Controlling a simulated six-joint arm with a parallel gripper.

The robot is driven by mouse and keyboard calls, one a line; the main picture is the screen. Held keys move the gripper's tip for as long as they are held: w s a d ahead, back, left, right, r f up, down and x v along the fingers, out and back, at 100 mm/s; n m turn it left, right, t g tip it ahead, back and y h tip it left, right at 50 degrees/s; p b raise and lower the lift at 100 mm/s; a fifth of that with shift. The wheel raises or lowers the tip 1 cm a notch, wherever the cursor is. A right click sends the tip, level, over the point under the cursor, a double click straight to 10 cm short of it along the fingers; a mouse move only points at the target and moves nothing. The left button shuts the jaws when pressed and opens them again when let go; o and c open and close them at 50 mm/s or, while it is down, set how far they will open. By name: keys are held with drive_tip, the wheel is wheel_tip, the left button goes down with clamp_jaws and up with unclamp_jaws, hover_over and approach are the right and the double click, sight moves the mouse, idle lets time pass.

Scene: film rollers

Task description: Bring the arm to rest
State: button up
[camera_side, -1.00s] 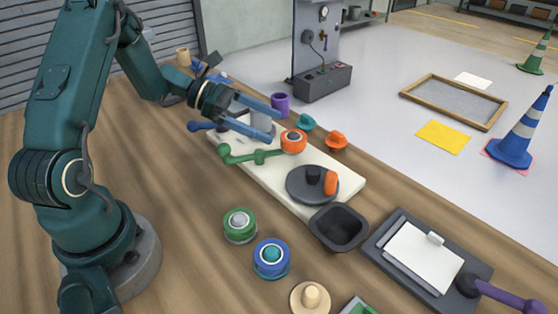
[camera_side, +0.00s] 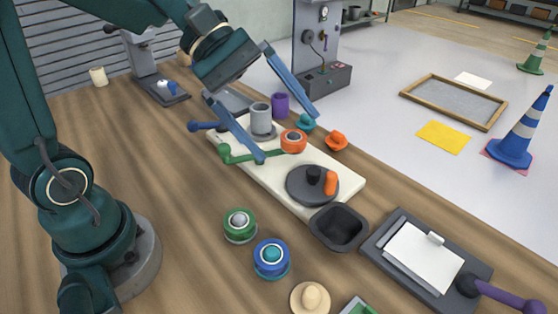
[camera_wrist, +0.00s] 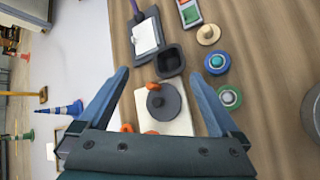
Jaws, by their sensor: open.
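My gripper (camera_side: 288,138) is open and empty, its two blue fingers spread wide above the cream board (camera_side: 285,182). In the side view the fingers pass in front of the board's far end, where a grey cylinder (camera_side: 261,117) stands upright. An orange roller (camera_side: 294,141) and a green lever (camera_side: 238,157) are on the board below the fingers. A dark round plate (camera_side: 309,184) with an orange knob sits at its near end. In the wrist view my gripper (camera_wrist: 167,78) is open, with the dark plate (camera_wrist: 163,102) showing between the fingers.
A black bin (camera_side: 338,228) stands at the board's near end. A green roller (camera_side: 240,225) and a blue roller (camera_side: 272,258) stand on the wood. A clipboard (camera_side: 424,254) lies at right. A purple cup (camera_side: 280,104) is behind the board.

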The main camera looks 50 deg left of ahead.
drive_tip(key=s+m+y, duration=0.5)
drive_tip(key=s+m, duration=0.3)
drive_tip(key=s, duration=0.1)
drive_tip(key=s+a+f+m+t+y, duration=0.1)
drive_tip(key=a+f+m+t+y, duration=0.1)
drive_tip(key=a, duration=0.4)
drive_tip(key=shift+a+f+m+t+y, duration=0.3)
drive_tip(key=shift+m+y, duration=0.5)
drive_tip(key=shift+m, duration=0.4)
